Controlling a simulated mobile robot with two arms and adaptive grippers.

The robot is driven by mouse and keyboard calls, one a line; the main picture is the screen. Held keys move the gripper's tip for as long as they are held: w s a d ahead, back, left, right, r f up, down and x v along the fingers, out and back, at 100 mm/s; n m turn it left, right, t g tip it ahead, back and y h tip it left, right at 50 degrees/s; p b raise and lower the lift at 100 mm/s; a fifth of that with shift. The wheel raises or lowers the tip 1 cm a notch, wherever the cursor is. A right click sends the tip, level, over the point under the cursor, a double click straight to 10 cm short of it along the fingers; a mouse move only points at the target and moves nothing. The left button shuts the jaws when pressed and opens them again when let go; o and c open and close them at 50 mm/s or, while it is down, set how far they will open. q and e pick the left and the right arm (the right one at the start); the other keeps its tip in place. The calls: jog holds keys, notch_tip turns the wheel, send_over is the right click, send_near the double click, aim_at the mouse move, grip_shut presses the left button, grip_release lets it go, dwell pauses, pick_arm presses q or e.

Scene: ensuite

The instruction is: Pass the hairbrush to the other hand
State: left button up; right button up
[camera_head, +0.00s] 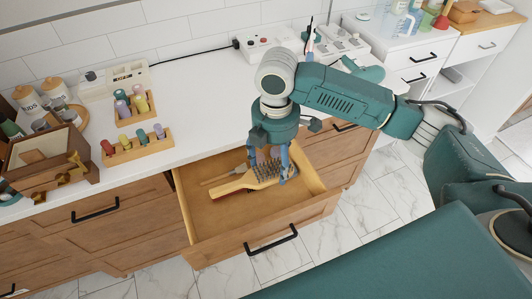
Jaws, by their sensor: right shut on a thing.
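The hairbrush (243,183) has a yellow wooden body and dark bristles. It is in the open drawer (225,233), with its handle toward the left and its bristle head toward the right. My right gripper (277,172) reaches down into the drawer from above and is shut on the hairbrush at its bristle end. Whether the brush touches the drawer bottom is hard to tell. My left gripper is not in view.
A thin brown item (223,177) lies behind the brush in the drawer. The white countertop (205,110) holds small bottles in wooden racks (137,148), a wooden box (45,158), jars and power strips. The counter's middle is clear.

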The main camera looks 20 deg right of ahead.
jog(key=shift+r, duration=0.4)
jog(key=shift+s+r+m, duration=0.35)
jog(key=shift+r+m, duration=0.15)
jog(key=shift+m, duration=0.3)
jog(key=s+r+m, duration=0.6)
jog(key=s+m, duration=0.3)
jog(key=m, duration=0.7)
jog(key=shift+r+m, duration=0.35)
jog(key=shift+m, duration=0.05)
